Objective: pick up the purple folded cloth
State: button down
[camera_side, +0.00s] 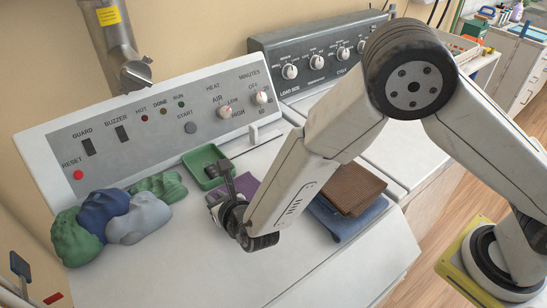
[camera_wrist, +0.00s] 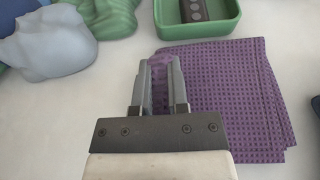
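The purple folded cloth (camera_wrist: 225,95) has a waffle-like weave and lies flat on the white top in the wrist view. In the side view, part of the cloth (camera_side: 247,185) shows behind my gripper, and the arm hides the rest. My gripper (camera_wrist: 160,65) is at the cloth's left edge. In the side view my gripper (camera_side: 226,178) is low over the top.
A green tray (camera_wrist: 203,25) with a dark item stands just behind the cloth. Crumpled green, blue and grey cloths (camera_side: 140,218) lie left. A brown folded cloth (camera_side: 352,188) lies on a blue one (camera_side: 350,222) at right. The front of the top is clear.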

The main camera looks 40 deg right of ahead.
jog(key=shift+r, duration=0.1)
dwell(0.3)
jog(key=shift+r, duration=0.7)
jog(key=s+d+r, duration=0.6)
jog(key=s+r, duration=0.5)
jog(key=s, duration=0.1)
jog(key=shift+s+d+r, duration=0.15)
jog(key=shift+s+r, duration=0.1)
